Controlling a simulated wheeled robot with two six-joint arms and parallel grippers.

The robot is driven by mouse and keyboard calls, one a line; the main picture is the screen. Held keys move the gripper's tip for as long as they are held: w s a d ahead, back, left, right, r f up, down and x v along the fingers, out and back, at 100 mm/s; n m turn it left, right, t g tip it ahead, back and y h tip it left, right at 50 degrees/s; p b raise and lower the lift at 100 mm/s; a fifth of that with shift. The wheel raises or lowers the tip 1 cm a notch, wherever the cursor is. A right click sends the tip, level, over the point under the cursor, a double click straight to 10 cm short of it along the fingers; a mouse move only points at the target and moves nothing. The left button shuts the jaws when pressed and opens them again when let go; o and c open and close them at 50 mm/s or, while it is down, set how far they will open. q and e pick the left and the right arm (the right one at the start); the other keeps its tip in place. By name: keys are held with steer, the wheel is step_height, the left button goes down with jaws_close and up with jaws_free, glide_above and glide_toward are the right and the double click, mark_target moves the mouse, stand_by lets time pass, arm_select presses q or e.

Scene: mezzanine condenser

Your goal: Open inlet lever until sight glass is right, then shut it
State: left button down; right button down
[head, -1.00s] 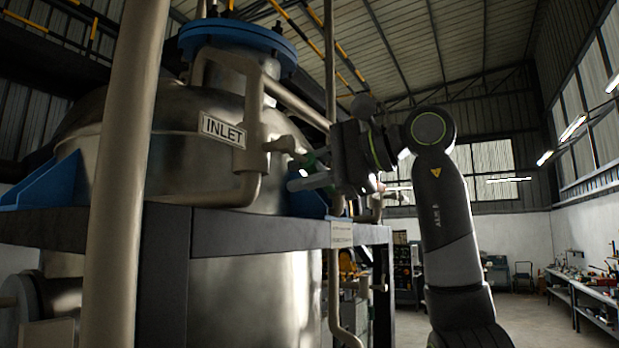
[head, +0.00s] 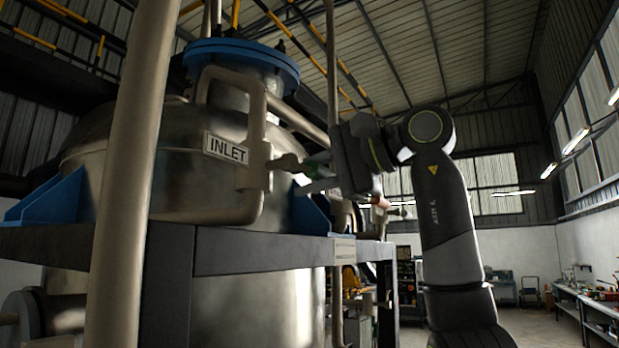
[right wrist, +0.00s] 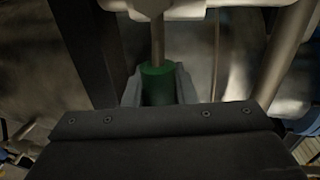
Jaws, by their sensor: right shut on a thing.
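The inlet lever is a thin rod with a green grip (right wrist: 158,84). In the head view it sticks out to the right of the valve on the pipe beside the INLET sign (head: 225,149). My right gripper (head: 312,177) is at the lever's end. In the right wrist view its two fingers (right wrist: 158,88) stand on both sides of the green grip, shut on it. The rod (right wrist: 158,38) runs up out of the grip. I cannot make out a sight glass clearly in either view. My left gripper is not in view.
A large steel vessel (head: 110,165) with a blue flange (head: 240,60) stands on a dark frame (head: 262,253). A vertical pipe (head: 128,180) crosses the left foreground. Another lever with a red grip (head: 381,203) is behind my right gripper. The floor at right is open, with a workbench (head: 590,310).

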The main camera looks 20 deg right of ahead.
steer(key=c, duration=1.2)
jaws_free()
steer(key=shift+s, duration=0.1)
steer(key=shift+s+d, duration=0.2)
steer(key=shift+d, duration=0.05)
steer(key=b+v, duration=0.3)
steer(key=v, duration=1.3)
steer(key=shift+s+d+r, duration=0.1)
steer(key=shift+s+r, duration=0.15)
steer(key=shift+s, duration=0.1)
